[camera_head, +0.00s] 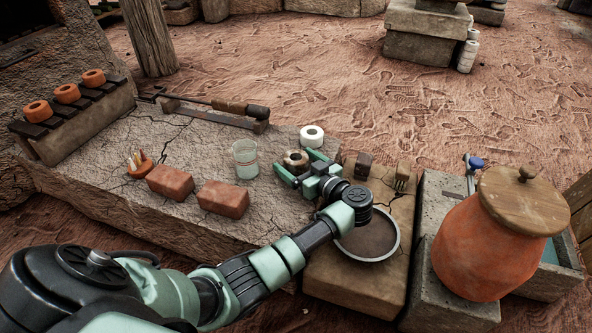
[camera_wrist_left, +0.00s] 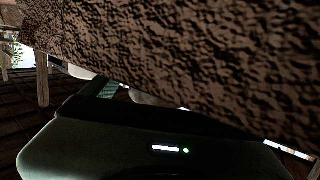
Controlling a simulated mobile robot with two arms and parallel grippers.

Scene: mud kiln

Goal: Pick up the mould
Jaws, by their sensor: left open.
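A small brown ring-shaped piece (camera_head: 296,158), which may be the mould, sits on the stone slab (camera_head: 120,165). A white ring-shaped piece (camera_head: 312,134) stands just behind it to the right. My left gripper (camera_head: 300,165) is open, with its green fingers low over the slab on either side of the brown piece. I cannot tell whether they touch it. The left wrist view is dark: a rough brown surface (camera_wrist_left: 200,60) fills much of it and hides what lies between the fingers. My right gripper is not in view.
A glass (camera_head: 245,160) stands close left of the gripper, beside two red bricks (camera_head: 222,198). A round pan (camera_head: 368,243) lies under my left forearm. Small dark blocks (camera_head: 363,165) stand to the right. A lidded orange jar (camera_head: 485,250) is at far right.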

